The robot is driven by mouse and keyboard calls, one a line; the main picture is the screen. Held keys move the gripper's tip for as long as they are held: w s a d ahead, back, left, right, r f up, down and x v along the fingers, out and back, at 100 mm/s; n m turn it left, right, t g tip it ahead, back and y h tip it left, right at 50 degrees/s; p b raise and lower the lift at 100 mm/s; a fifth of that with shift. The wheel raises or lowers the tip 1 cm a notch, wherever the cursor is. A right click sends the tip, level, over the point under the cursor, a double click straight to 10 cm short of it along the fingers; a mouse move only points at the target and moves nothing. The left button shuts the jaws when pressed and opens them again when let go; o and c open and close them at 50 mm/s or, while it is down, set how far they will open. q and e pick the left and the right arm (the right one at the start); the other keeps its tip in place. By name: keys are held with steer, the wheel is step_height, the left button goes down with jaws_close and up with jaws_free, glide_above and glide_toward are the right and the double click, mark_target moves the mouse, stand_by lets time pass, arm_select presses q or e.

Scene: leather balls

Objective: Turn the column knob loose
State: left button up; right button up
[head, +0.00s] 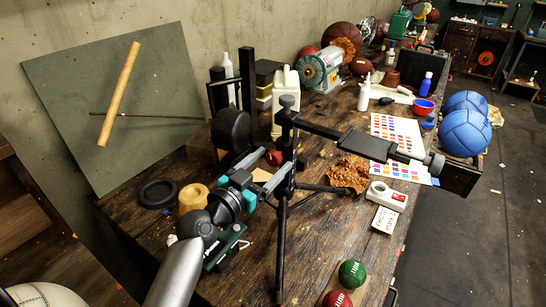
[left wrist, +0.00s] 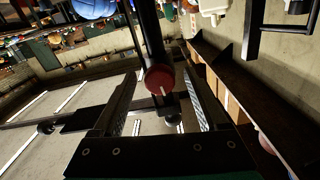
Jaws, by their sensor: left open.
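A black tripod (head: 282,225) stands on the workbench, with an upright column and a long horizontal arm (head: 335,133) pointing right. The column knob (head: 273,157) is a red disc on the column's left side; in the left wrist view the knob (left wrist: 159,79) shows a white mark line. My left gripper (head: 276,170) is at the column, open, its jaws pointing at the knob. In the left wrist view the knob appears centred between the fingers (left wrist: 161,76), with gaps on both sides. I cannot tell how deep it sits between them. My right gripper is not in view.
The wooden workbench (head: 255,275) is crowded. A white jug (head: 286,100) stands behind the tripod, and a brown crumpled piece (head: 348,173) lies right of it. Red and green balls (head: 351,273) sit at the front. A colour chart (head: 397,130) lies at the right.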

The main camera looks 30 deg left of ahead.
arm_select(q)
steer(key=shift+w+d, duration=0.15)
steer(key=shift+w, duration=0.55)
jaws_close()
